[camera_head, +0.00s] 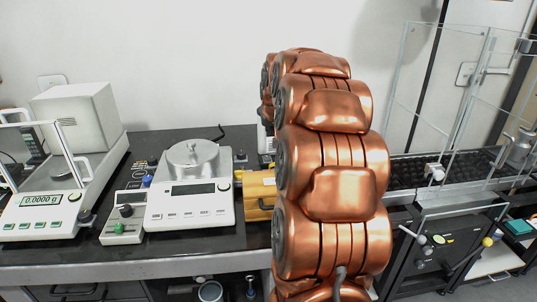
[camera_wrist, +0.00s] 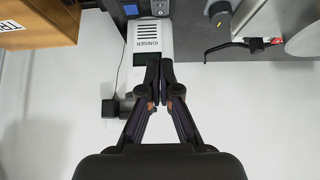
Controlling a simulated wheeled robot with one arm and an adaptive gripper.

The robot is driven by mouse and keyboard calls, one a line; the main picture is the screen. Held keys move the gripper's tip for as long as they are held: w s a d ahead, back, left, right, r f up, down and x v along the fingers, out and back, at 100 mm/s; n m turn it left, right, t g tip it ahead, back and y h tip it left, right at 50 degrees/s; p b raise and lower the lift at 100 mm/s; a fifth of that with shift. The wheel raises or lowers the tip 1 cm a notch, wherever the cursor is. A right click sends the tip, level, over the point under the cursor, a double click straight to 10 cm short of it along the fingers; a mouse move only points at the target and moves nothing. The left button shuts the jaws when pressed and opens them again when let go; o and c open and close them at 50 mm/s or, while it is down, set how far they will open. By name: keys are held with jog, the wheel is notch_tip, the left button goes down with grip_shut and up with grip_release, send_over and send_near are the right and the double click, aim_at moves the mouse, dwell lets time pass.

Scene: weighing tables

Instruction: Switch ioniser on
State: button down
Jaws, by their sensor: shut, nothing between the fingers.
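The ioniser (camera_wrist: 143,38), a white box with printed lettering and dark vent slots, is at top centre of the wrist view. A dark section with a small blue patch (camera_wrist: 131,10) and a light grey part (camera_wrist: 160,7) adjoins it at the picture's top edge. I cannot tell whether either is its switch. My gripper (camera_wrist: 165,66) is shut and empty, its fingertips overlapping the ioniser's lower right edge in the picture. I cannot tell whether they touch it. In the head view my copper arm hides the gripper and I cannot make out the ioniser.
A yellow box (camera_head: 258,191) stands left of my arm in the head view. A white balance (camera_head: 190,207) with a steel pan and a small control box (camera_head: 122,226) stand further left. Another balance (camera_head: 42,213) is at far left. A clear-walled enclosure (camera_head: 432,95) is at right.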

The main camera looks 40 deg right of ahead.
jog(key=shift+f, duration=0.1)
send_over(267, 158)
jog(key=s, duration=0.1)
jog(key=f, duration=0.7)
jog(key=shift+s+a+f+p, duration=0.2)
jog(key=shift+a+f+p, duration=0.05)
jog(key=shift+a+p, duration=0.15)
notch_tip(267, 158, down, 2)
jog(key=shift+s+f, duration=0.1)
jog(key=shift+f, duration=0.95)
jog(key=shift+a+f, duration=0.1)
jog(key=shift+a, duration=0.05)
